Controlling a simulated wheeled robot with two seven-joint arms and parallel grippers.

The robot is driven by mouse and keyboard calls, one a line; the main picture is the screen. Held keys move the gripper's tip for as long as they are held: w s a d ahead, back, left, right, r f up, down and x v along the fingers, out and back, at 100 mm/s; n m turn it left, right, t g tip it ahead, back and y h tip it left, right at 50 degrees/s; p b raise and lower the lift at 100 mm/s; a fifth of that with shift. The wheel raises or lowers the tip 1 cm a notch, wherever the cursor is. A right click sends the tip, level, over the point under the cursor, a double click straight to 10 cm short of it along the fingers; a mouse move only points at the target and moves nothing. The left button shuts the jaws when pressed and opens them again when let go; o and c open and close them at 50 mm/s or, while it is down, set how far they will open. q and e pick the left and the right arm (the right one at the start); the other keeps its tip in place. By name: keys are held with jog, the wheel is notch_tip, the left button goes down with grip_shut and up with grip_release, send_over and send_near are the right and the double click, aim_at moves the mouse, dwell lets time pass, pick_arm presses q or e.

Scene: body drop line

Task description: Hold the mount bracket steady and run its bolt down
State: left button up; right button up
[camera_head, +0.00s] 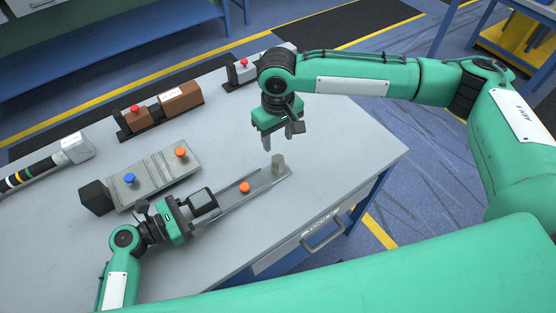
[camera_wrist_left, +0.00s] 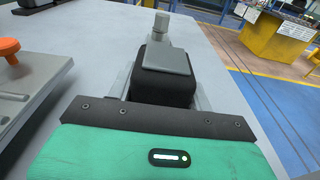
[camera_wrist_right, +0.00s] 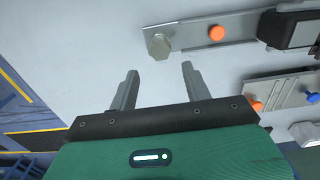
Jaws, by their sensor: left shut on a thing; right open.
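The mount bracket (camera_head: 265,184) is a long grey metal rail lying on the table, with an orange knob (camera_head: 244,187) on it. My left gripper (camera_head: 193,206) is shut on the dark block (camera_head: 205,199) at the bracket's left end; the block also shows in the left wrist view (camera_wrist_left: 165,75). The bolt (camera_head: 278,162) has a grey hex head and stands upright at the bracket's right end, its head above the rail. My right gripper (camera_head: 281,141) is open and empty, pointing down above and near the bolt. In the right wrist view the bolt (camera_wrist_right: 160,45) lies beyond the open fingers, untouched.
Behind the bracket lies a wider grey plate (camera_head: 155,175) with blue and orange knobs. A brown block fixture (camera_head: 180,98), a smaller grey fixture (camera_head: 243,70) and a striped-handled tool (camera_head: 35,170) lie farther back. The table's right side is clear.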

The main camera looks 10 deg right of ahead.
aim_at(278, 158)
jog(key=shift+f, duration=4.5)
jog(key=shift+c, duration=0.4)
grip_shut()
grip_release()
